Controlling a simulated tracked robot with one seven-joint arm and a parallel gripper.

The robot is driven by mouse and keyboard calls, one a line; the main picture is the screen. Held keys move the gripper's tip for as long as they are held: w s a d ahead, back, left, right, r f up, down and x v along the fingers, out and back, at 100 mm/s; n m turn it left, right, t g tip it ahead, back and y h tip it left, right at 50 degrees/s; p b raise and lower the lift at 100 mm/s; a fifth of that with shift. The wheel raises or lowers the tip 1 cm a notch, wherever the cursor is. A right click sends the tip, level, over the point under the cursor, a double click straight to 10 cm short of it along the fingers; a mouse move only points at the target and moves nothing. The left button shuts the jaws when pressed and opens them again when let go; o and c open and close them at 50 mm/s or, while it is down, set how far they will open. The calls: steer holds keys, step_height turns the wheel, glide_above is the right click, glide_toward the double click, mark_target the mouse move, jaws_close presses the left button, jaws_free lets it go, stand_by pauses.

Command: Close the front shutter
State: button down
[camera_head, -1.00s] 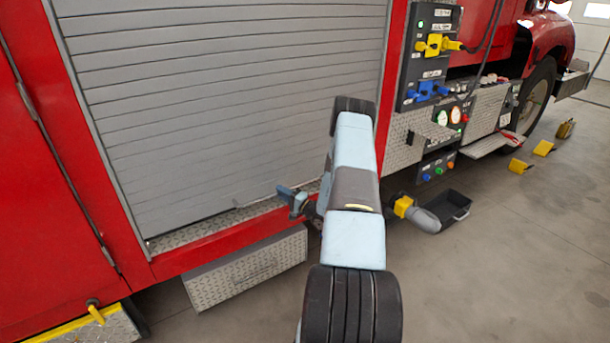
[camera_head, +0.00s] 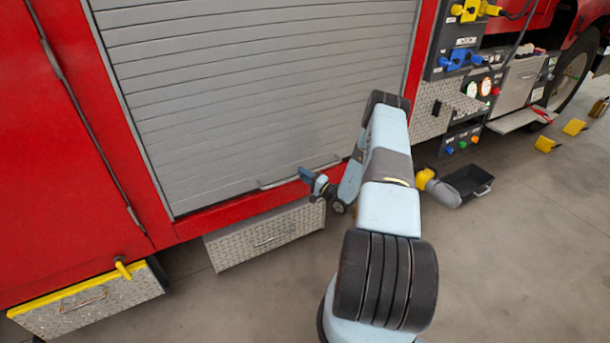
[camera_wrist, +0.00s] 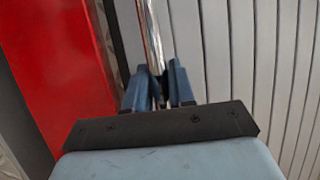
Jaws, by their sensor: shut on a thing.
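The grey slatted front shutter (camera_head: 250,90) fills the opening in the red truck's side. Its slats reach down to the bottom of the frame in the head view. A thin metal handle bar (camera_head: 285,177) runs along its lower edge. My gripper (camera_head: 306,174) is at this bar, low on the shutter. In the wrist view the bright bar (camera_wrist: 151,40) runs between the two blue fingers of my gripper (camera_wrist: 158,82), which are shut on it. The shutter's slats (camera_wrist: 240,60) show beside the bar there.
A tread-plate drawer (camera_head: 265,235) sticks out below the shutter. A yellow-edged step (camera_head: 95,305) is at the lower left. The pump panel (camera_head: 460,80) stands right of the shutter. A black tray (camera_head: 470,182) lies on the floor.

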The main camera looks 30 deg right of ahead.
steer(key=c, duration=1.2)
jaws_free()
steer(key=shift+d+f, duration=0.35)
steer(key=shift+f, duration=0.05)
steer(key=shift+o, duration=0.7)
steer(key=shift+a+r, duration=0.1)
steer(key=shift+a, duration=0.1)
steer(key=v, duration=1.3)
steer(key=shift+s+d, duration=0.15)
steer(key=shift+s, duration=0.2)
